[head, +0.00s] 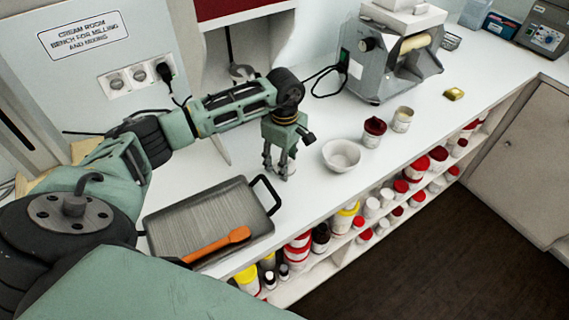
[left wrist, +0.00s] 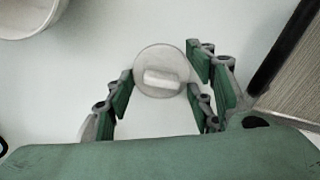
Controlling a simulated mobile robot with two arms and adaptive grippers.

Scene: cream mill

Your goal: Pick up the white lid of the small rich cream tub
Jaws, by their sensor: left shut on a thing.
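My left gripper (head: 279,168) points down at the bench between the grey tray and the white bowl. Its fingers, also in the left wrist view (left wrist: 161,92), are shut on a round white lid (left wrist: 161,71) with a pale raised bar or patch on top. The lid sits between the fingertips, close to the bench top. In the head view the fingers mostly hide it, and I cannot tell whether anything is under it. My right gripper is not in view.
A grey tray (head: 165,230) with an orange spatula (head: 217,245) lies left of the gripper. A white bowl (head: 341,155) stands close on its right. Shelves below hold several tubs.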

